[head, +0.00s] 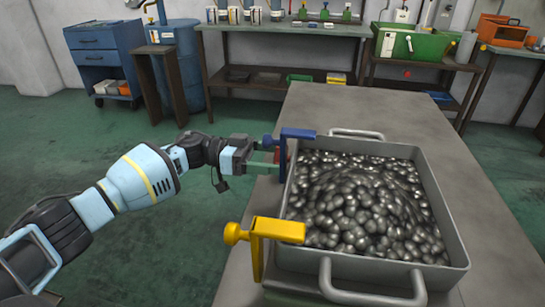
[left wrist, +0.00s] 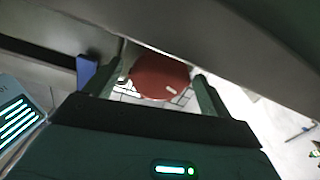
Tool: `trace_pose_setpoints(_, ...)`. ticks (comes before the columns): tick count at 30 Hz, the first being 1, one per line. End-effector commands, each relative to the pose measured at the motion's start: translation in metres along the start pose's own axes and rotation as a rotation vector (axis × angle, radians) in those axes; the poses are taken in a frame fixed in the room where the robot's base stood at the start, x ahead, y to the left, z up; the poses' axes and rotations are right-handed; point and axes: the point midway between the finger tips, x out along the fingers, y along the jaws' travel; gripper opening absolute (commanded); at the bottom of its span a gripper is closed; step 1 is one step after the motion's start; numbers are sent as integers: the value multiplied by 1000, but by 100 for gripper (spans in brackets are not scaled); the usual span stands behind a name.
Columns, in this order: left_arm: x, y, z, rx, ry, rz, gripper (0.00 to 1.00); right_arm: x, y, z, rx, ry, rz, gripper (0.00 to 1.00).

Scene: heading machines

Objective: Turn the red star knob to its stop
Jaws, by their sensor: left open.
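The red star knob (left wrist: 158,77) shows in the left wrist view as a dark red rounded shape between my two finger ends. In the head view only a small red patch (head: 281,156) of it shows, beside the tray's left wall under the blue clamp. My left gripper (head: 275,159) is open, reaching in from the left, with its fingers on either side of the knob. Whether the fingers touch it I cannot tell. The knob's lobes and its shaft are hardly visible. My right gripper is in neither view.
A grey metal tray (head: 442,205) full of dark shiny balls stands on a grey table (head: 345,105). A blue clamp (head: 298,133) sits right above the gripper, and a yellow clamp (head: 277,229) nearer on the same rim. The green floor to the left is open.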

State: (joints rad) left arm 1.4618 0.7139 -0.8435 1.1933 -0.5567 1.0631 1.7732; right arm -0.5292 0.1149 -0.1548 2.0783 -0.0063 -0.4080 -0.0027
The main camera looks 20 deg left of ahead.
Motion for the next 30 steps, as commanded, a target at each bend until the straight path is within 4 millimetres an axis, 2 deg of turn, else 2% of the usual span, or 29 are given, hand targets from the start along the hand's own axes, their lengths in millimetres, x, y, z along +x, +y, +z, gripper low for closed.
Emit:
trace_pose_setpoints(2, 0, 0, 0, 0, 0, 0, 83, 0, 0, 0, 0, 1, 0, 0)
trace_pose_setpoints(12, 0, 0, 0, 0, 0, 0, 38, 0, 0, -2, -2, 4, 0, 0)
trace_pose_setpoints(20, 0, 0, 0, 32, 1, 1, 38, -2, 2, -3, -10, 4, -1, 0)
trace_pose_setpoints(30, -1, 0, -1, 236, 5, 1, 38, -6, 1, -8, -10, 12, -1, 0)
